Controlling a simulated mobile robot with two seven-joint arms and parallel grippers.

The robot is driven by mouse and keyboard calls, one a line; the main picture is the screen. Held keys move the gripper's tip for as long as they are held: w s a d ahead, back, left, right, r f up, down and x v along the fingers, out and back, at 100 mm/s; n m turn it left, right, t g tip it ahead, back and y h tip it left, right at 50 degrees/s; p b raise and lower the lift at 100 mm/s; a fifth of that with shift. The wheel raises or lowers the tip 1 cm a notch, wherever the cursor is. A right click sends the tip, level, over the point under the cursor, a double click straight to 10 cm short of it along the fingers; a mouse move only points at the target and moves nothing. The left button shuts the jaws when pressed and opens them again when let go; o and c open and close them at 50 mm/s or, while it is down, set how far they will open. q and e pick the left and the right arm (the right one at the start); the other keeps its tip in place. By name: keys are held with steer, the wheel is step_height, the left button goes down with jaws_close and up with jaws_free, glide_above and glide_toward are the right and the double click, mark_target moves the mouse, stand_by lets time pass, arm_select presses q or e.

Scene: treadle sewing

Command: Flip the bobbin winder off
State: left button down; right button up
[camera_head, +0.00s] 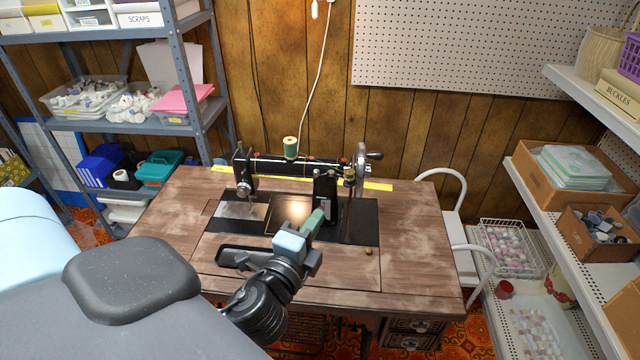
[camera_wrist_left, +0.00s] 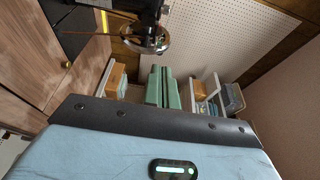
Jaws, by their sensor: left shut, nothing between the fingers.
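The black sewing machine (camera_head: 300,168) stands on the wooden treadle table. Its handwheel (camera_head: 362,160) with a crank knob is at the right end. The small bobbin winder (camera_head: 349,176) appears to sit by the pillar, just left of the handwheel; its on or off position is too small to tell. My left gripper (camera_head: 315,219) is in front of the machine's pillar, with its green fingers shut and empty. The left wrist view shows the shut fingers (camera_wrist_left: 160,87) below the handwheel (camera_wrist_left: 145,38). I cannot tell whether they touch the machine. My right gripper is not in view.
A green thread spool (camera_head: 290,147) stands on top of the machine. The wooden tabletop (camera_head: 410,245) is clear on the right. Shelves with boxes flank both sides.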

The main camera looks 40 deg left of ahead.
arm_select(q)
steer(key=w+a+p, duration=0.1)
steer(key=w+a, duration=0.5)
steer(key=w, duration=0.3)
steer(key=shift+w+a+p, duration=0.15)
steer(key=shift+w+p, duration=0.15)
steer(key=shift+w, duration=0.1)
steer(key=shift+a, duration=0.1)
